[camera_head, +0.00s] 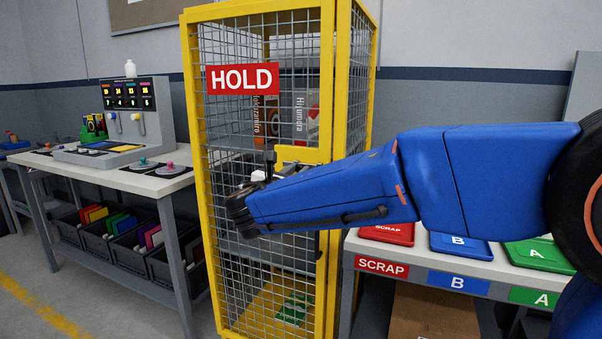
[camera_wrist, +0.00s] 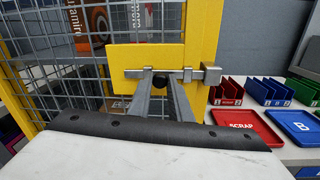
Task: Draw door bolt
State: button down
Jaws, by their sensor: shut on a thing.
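The door bolt (camera_wrist: 133,73) is a grey metal bar on a yellow plate (camera_wrist: 125,56) at the cage door's edge. It runs level to the right, across the seam, to a metal keeper (camera_wrist: 211,73) on the yellow post. My gripper (camera_wrist: 160,82) is shut on the bolt's dark knob (camera_wrist: 160,80), between its two grey fingers. In the head view my arm reaches in from the right, and the yellow plate (camera_head: 305,154) shows just above my wrist. The mesh cage door (camera_head: 235,130) with a red HOLD sign (camera_head: 242,78) looks shut.
Boxes (camera_head: 300,115) stand on a shelf inside the cage. At right, a bench holds red SCRAP (camera_head: 387,233), blue B (camera_head: 460,245) and green A (camera_head: 540,255) trays. At left, a table (camera_head: 130,178) carries a control panel, with bins below.

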jog(key=shift+w+a, duration=0.25)
jog(key=shift+a, duration=0.4)
jog(key=shift+w+a, duration=0.2)
jog(key=shift+a, duration=0.45)
jog(key=c, duration=1.6)
grip_release()
jog(key=shift+a, duration=0.15)
jog(key=v, duration=1.7)
jog(key=shift+s+r, duration=0.1)
jog(key=shift+s, duration=0.1)
